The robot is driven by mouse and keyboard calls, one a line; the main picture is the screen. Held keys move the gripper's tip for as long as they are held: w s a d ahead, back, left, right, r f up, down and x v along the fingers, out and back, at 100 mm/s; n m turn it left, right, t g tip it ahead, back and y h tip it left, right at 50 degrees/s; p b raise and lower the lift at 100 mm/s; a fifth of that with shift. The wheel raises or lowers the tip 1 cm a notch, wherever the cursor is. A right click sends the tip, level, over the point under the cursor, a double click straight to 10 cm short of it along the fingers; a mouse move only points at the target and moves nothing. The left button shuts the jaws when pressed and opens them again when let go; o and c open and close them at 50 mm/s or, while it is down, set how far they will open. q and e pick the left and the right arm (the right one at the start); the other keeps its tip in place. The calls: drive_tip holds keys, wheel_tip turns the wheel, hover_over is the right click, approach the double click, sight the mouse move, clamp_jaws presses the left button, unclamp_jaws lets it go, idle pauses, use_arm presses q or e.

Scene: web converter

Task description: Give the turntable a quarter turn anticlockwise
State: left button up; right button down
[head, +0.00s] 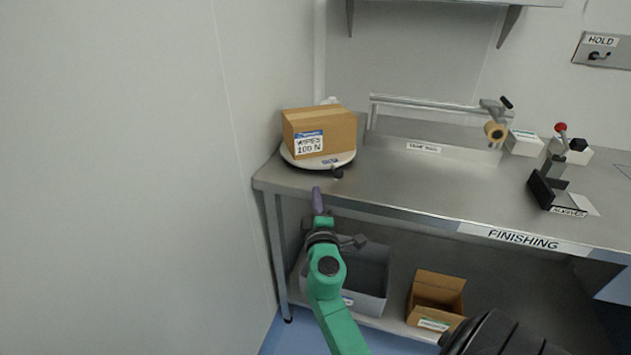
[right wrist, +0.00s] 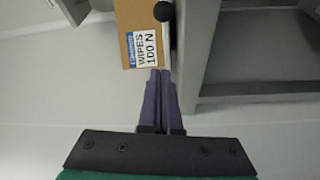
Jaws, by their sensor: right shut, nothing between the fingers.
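The turntable (head: 345,162) is a pale round disc at the left end of the steel bench. A brown carton labelled "WIPES 100 N" (head: 335,130) sits on it, label toward the front left. A dark knob (head: 337,173) is at the disc's front right rim. My right gripper (head: 317,192) has purple fingers, shut and empty, in front of the bench edge, left of the knob and apart from it. In the right wrist view the closed fingers (right wrist: 161,75) point toward the carton (right wrist: 135,15) and the black knob (right wrist: 163,11). My left gripper is not in view.
The bench (head: 400,185) has a clear steel top right of the turntable. A rail with a tape roll (head: 495,131) and a black dispenser (head: 550,190) stand further right. Below are a grey bin (head: 372,280) and an open carton (head: 436,292). A wall closes off the left.

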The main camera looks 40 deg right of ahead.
sight(329, 184)
drive_tip(key=p+x, duration=0.1)
drive_tip(key=x, duration=0.8)
drive_tip(key=shift+d, duration=0.2)
drive_tip(key=shift+w+d, duration=0.4)
drive_tip(key=shift+d, duration=0.2)
drive_tip(key=shift+s+d+f+p, duration=0.2)
drive_tip(key=shift+s+d, duration=0.15)
drive_tip(key=shift+s, duration=0.25)
drive_tip(key=shift+s+d+f+p, duration=0.15)
drive_tip(key=shift+s+d, duration=0.2)
drive_tip(key=shift+s, duration=0.2)
drive_tip(key=shift+s+d, duration=0.2)
drive_tip(key=shift+s, duration=0.25)
drive_tip(key=shift+w+f, duration=0.1)
drive_tip(key=shift+w, duration=0.05)
